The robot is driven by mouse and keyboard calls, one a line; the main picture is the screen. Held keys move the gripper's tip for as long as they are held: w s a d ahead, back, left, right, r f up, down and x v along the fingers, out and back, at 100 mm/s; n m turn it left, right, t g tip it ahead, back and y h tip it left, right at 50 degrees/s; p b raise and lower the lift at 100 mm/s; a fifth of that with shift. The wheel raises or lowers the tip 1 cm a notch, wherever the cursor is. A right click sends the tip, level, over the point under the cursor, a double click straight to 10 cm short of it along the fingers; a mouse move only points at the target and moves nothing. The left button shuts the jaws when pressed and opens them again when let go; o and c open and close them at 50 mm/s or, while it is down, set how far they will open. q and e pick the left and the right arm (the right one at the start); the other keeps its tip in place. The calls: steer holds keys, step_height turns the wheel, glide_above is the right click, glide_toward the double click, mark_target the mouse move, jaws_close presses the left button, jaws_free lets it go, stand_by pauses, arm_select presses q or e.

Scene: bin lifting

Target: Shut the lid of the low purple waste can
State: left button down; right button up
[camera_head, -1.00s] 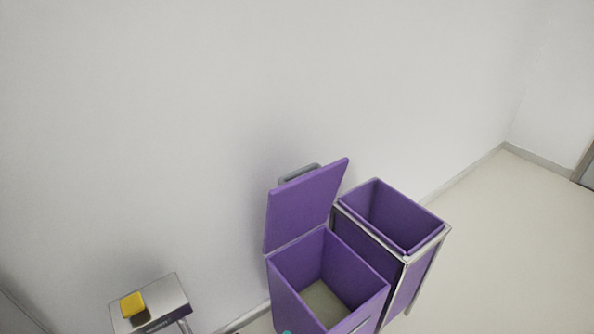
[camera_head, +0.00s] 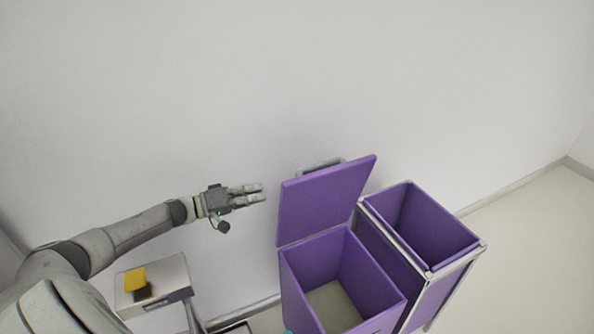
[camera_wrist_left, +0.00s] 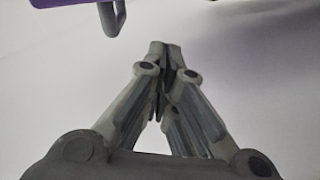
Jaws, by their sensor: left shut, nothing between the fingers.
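The low purple waste can (camera_head: 290,292) stands at the bottom centre of the head view. Its purple lid (camera_head: 325,202) is open, tilted up at the back near the wall. A grey handle (camera_head: 318,166) is at the lid's top edge; it also shows in the left wrist view (camera_wrist_left: 112,16). My left gripper (camera_head: 258,193) is shut and empty. In the picture it is just left of the raised lid, apart from it. It also fills the middle of the left wrist view (camera_wrist_left: 164,52). My right gripper is not in view.
A taller purple bin in a metal frame (camera_head: 436,262) stands right beside the can. At the lower left, a metal stand (camera_head: 176,272) carries a yellow block (camera_head: 135,279). A plain wall (camera_head: 180,90) runs behind. Open floor (camera_head: 545,235) lies at the right.

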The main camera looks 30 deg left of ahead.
arm_select(q)
step_height(320, 180, up, 10)
steer(key=d+g+h, duration=0.2)
steer(key=h, duration=0.2)
steer(key=x, duration=0.9)
steer(key=shift+d+f+p, duration=0.35)
steer(key=shift+s, duration=0.1)
